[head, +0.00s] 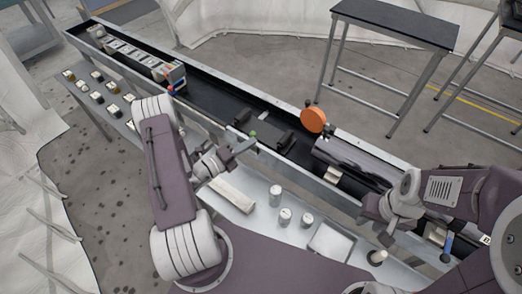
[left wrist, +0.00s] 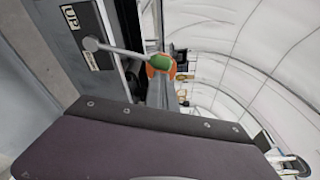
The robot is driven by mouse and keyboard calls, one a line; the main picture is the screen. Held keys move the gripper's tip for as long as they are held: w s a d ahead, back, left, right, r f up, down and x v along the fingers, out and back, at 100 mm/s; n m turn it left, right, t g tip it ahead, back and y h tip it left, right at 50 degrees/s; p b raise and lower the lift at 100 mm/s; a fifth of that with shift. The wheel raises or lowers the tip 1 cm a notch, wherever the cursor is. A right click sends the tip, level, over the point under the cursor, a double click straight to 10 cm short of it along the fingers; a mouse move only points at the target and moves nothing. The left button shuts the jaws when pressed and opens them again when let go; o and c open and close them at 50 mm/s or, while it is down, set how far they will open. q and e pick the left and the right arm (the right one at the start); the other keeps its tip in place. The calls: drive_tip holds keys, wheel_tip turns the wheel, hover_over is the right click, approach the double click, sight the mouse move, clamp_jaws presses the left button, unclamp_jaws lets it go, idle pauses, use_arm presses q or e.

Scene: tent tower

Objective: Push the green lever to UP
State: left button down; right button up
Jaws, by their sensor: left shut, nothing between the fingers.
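The green lever shows in the left wrist view as a metal rod with a green knob (left wrist: 159,61). The rod runs from a round pivot out to the right. A plate marked UP (left wrist: 75,22) is beside the pivot. In the head view the green knob (head: 252,134) is small, close to the tip of my left gripper (head: 246,146). That gripper is shut and holds nothing; whether it touches the lever I cannot tell. My right gripper (head: 380,212) is at the right, over the near side of the conveyor, far from the lever; its fingers are unclear.
A long dark conveyor (head: 210,98) runs diagonally, with an orange disc (head: 314,120) on its far side. White cylinders (head: 285,216) and a cream block (head: 232,195) stand on the near metal shelf (head: 262,190). A side table (head: 130,135) holds several small items.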

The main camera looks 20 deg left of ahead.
use_arm(q)
drive_tip(key=w+a+n+t+b, duration=0.2)
drive_tip(key=a+n, duration=0.7)
drive_tip(key=shift+w+a+f+n+b, duration=0.15)
drive_tip(key=shift+w+a+n+b, duration=0.15)
drive_tip(key=shift+w+n+b, duration=0.1)
drive_tip(key=shift+a, duration=0.1)
idle(0.5)
drive_tip(key=b+v, duration=0.1)
drive_tip(key=v, duration=0.8)
drive_tip(key=shift+b, duration=0.4)
drive_tip(key=shift+f, duration=0.1)
